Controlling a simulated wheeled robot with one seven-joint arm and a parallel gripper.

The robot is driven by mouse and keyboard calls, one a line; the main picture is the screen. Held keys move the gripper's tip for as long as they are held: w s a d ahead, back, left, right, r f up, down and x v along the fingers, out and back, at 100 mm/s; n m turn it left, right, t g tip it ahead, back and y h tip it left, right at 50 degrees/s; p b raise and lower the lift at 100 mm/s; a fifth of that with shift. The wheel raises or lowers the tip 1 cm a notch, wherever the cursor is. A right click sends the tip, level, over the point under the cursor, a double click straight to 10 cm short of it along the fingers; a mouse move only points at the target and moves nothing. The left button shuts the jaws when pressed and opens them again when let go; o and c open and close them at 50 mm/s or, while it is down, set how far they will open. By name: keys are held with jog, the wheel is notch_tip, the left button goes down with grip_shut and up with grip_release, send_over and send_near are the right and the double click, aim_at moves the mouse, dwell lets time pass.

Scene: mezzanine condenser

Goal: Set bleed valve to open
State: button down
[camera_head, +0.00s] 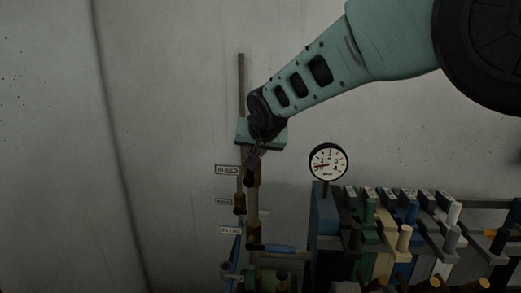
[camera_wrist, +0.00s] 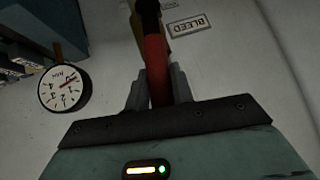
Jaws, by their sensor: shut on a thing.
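The bleed valve's red lever (camera_wrist: 156,68) runs from the top of the wrist view down between my two fingers. My gripper (camera_wrist: 158,92) is shut on this lever, with one finger on each side. The BLEED label (camera_wrist: 190,25) is on the wall just right of the lever's upper end. In the head view my gripper (camera_head: 254,158) is at the upper part of the vertical pipe (camera_head: 252,205), beside the top label (camera_head: 228,169). There my gripper hides most of the bleed valve, so I cannot tell the lever's angle.
A round gauge (camera_head: 328,162) stands right of the pipe; it also shows in the wrist view (camera_wrist: 64,88). Lower on the pipe is a blue lever (camera_head: 278,249). A row of coloured blocks and handles (camera_head: 405,235) fills the lower right. The wall at left is bare.

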jog(key=shift+a, duration=0.25)
dwell(0.3)
jog(key=c, duration=1.2)
grip_release()
jog(key=b+v, duration=0.6)
jog(key=v, duration=1.1)
jog(key=shift+s+a+r+b, duration=0.15)
jog(key=shift+a+r+b, duration=0.1)
jog(key=shift+b, duration=0.15)
